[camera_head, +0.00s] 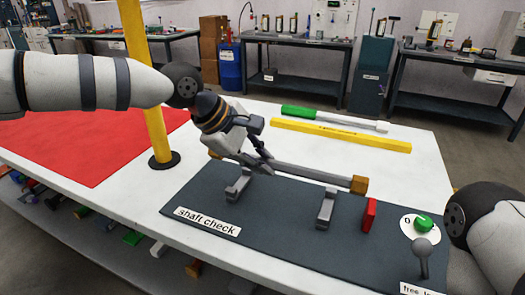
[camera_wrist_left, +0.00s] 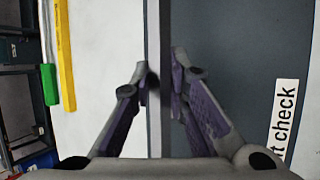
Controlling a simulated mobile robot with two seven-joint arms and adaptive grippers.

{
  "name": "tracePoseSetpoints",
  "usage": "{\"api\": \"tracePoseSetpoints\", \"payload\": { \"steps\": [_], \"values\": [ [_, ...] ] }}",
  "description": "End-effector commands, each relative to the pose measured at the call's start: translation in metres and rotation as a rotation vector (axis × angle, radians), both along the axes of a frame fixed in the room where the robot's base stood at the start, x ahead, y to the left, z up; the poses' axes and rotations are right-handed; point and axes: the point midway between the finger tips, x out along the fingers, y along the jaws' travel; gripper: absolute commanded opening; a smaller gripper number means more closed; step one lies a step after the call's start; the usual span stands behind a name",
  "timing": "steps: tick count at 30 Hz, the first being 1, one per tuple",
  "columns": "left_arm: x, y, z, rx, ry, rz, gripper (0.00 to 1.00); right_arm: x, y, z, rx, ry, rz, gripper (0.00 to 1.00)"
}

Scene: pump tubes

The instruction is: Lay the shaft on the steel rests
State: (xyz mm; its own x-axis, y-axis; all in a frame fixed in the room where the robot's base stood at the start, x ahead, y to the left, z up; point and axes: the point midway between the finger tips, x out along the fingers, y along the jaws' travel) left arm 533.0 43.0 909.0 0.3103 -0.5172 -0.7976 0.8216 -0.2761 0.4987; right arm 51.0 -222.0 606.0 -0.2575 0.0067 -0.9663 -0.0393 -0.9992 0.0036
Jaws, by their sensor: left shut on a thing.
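The shaft (camera_head: 312,174) is a long grey bar with brown blocks at its ends. My left gripper (camera_head: 264,166) is shut on it left of its middle. The left wrist view shows the shaft (camera_wrist_left: 154,50) running between the two fingers (camera_wrist_left: 160,82). Two grey steel rests, the left one (camera_head: 238,188) and the right one (camera_head: 326,208), stand on the dark mat (camera_head: 285,212). The shaft runs along just beyond the rests' tops in the head view; I cannot tell its exact height or whether it touches them. My right gripper is out of view.
A red upright block (camera_head: 369,214) stands right of the right rest. A round dial with a green knob (camera_head: 424,223) and a grey ball-topped lever (camera_head: 422,252) are farther right. A yellow bar (camera_head: 340,135) and a green-handled tool (camera_head: 300,112) lie behind. A yellow post (camera_head: 154,130) stands left.

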Motion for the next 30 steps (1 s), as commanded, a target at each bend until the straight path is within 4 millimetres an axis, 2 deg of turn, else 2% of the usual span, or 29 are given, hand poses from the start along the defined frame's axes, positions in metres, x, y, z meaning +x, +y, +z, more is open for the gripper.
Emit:
{"api": "tracePoseSetpoints", "payload": {
  "steps": [9,15,30],
  "values": [
    [0.000,-0.001,-0.040,-0.002,0.001,-0.001,0.00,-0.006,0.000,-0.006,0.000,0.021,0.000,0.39],
    [0.000,-0.001,-0.055,-0.001,-0.002,-0.001,0.00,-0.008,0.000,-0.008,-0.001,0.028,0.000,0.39],
    [0.001,-0.001,-0.059,-0.003,-0.004,0.000,0.00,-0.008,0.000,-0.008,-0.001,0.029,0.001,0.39]
  ]
}}
